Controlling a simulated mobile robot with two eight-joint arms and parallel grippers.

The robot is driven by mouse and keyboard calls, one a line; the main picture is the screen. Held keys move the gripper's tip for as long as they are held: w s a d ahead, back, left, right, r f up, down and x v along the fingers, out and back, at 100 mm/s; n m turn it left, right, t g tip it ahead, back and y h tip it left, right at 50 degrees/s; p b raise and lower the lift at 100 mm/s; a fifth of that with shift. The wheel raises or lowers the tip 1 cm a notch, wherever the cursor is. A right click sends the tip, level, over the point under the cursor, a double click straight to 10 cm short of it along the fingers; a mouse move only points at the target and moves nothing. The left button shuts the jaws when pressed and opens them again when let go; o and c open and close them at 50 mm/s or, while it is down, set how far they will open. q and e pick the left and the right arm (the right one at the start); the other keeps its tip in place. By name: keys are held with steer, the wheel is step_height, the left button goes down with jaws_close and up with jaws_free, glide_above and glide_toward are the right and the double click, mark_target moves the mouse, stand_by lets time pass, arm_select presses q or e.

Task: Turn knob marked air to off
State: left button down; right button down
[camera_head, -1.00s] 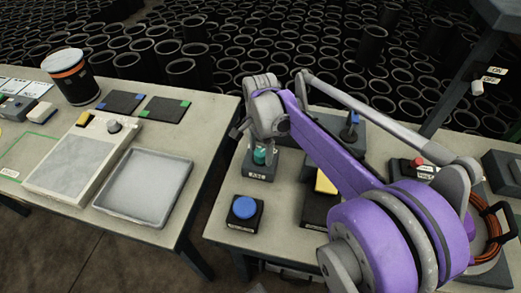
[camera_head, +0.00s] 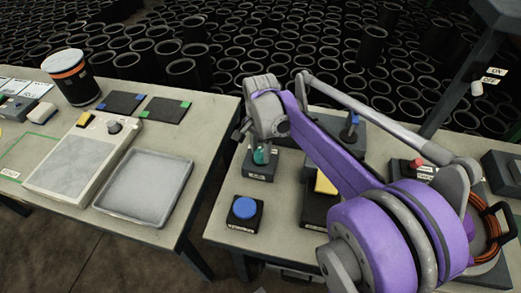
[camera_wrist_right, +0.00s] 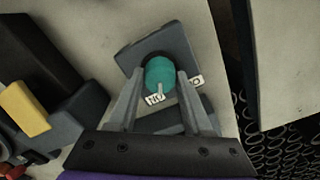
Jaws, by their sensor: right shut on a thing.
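The teal knob (camera_wrist_right: 160,74) sits on a dark grey box, which also shows in the head view (camera_head: 259,172). My right gripper (camera_wrist_right: 160,82) has a finger on each side of the knob and is shut on it. The knob has a pale pointer line at its lower edge, close to a small white label (camera_wrist_right: 155,99) that appears to read ON upside down. A second white label (camera_wrist_right: 196,80) lies to its right, partly behind a finger. In the head view the teal knob (camera_head: 261,156) shows just below my right wrist. My left gripper is out of view.
A blue button (camera_head: 244,208) on a black base stands in front of the knob box. A yellow-topped block (camera_head: 325,184) and a red button (camera_head: 416,162) stand to the right. A grey tray (camera_head: 143,188) lies on the left table, across a gap.

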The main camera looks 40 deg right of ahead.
mark_target(261, 153)
steer(key=n+p, duration=0.1)
steer(key=n, duration=0.9)
steer(key=shift+n, duration=0.3)
stand_by(0.5)
steer(key=shift+c, duration=1.6)
jaws_free()
steer(key=shift+r, duration=0.15)
step_height(261, 153, up, 11)
steer(key=p, duration=0.1)
steer(key=shift+f, duration=0.2)
